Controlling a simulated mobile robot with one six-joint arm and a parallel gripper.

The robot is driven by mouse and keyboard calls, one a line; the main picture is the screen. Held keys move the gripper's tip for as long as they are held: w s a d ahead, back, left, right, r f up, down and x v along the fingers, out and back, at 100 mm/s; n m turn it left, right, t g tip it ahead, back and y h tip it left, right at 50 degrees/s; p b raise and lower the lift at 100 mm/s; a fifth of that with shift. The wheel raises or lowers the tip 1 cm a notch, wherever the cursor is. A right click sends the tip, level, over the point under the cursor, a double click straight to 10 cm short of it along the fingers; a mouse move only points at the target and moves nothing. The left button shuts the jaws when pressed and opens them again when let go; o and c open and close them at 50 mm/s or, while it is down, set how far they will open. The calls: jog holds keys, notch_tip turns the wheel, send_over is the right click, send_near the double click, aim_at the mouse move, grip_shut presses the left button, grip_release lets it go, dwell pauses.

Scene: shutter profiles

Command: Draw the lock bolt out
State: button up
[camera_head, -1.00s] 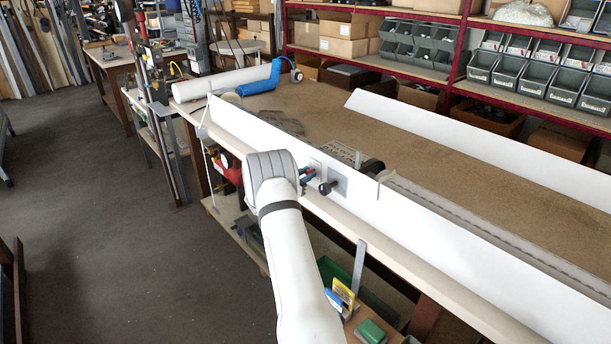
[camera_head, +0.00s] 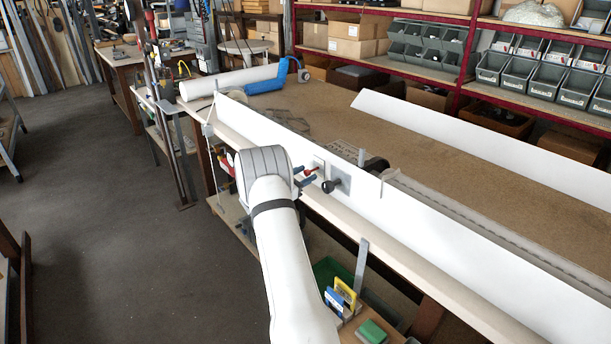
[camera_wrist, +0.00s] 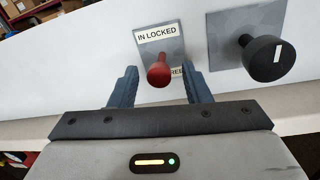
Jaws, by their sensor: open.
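The lock bolt's red knob (camera_wrist: 159,73) stands out from a small grey plate (camera_wrist: 172,41) on the white panel. The plate's upper label reads "IN LOCKED"; a lower label is partly hidden behind the knob and ends in "REE". My gripper (camera_wrist: 160,78) is open, with one blue-grey finger on each side of the knob. Gaps show between the knob and both fingers, so it is not gripped.
A black round knob (camera_wrist: 268,58) on its own grey plate (camera_wrist: 226,27) sits just right of my gripper; it also shows in the head view (camera_head: 329,186). The long white panel (camera_head: 440,232) runs along the bench edge. Open floor (camera_head: 110,240) lies to the left.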

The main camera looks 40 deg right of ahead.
jog(key=shift+a, duration=0.1)
jog(key=a+b, duration=0.1)
jog(key=a, duration=0.6)
jog(key=shift+s+a+b, duration=0.3)
jog(key=shift+a, duration=0.05)
